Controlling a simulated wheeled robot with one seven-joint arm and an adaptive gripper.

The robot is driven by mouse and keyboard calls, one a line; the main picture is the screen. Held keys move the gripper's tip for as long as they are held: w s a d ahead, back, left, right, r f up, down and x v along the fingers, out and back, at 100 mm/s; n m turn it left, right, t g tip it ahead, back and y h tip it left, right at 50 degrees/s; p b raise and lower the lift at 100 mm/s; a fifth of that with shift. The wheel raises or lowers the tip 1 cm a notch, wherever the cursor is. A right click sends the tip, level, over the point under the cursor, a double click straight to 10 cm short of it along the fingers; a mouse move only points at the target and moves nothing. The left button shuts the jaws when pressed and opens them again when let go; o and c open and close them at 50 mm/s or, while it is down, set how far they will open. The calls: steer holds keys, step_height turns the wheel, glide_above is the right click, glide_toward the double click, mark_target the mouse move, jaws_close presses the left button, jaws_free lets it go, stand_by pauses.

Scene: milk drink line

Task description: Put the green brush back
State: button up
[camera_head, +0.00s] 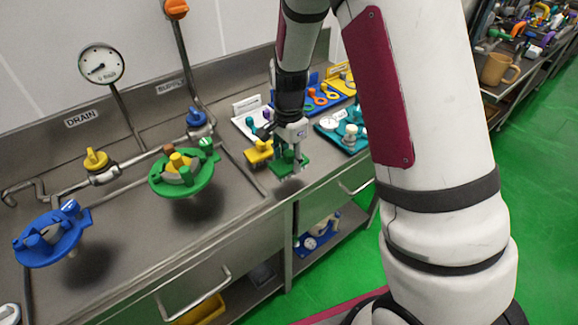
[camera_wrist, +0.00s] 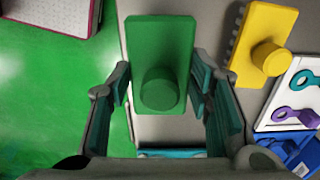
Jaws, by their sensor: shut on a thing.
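The green brush (camera_wrist: 160,40) has a flat rectangular block and a round knob handle. My gripper (camera_wrist: 165,92) is shut on it, with the knob between the two fingers in the wrist view. In the head view the green brush (camera_head: 289,163) is at my gripper (camera_head: 291,150), near the front edge of the steel counter (camera_head: 225,225). Whether it touches the counter is hard to tell. A yellow brush (camera_head: 259,151) of like shape lies just left of it. It also shows at the right in the wrist view (camera_wrist: 262,42).
Behind are a white tray (camera_head: 243,122) and a blue tray (camera_head: 318,107) with tools; a teal tray (camera_head: 345,136) is to the right. Green (camera_head: 183,178) and blue (camera_head: 45,240) valve covers stand left. The counter's front edge is close, with green floor beyond.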

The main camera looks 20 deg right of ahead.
mark_target(289, 167)
steer(key=shift+w+d+f, duration=0.1)
steer(key=shift+w, duration=0.05)
steer(key=shift+f, duration=1.65)
steer(key=shift+f, duration=0.2)
steer(key=o, duration=1.3)
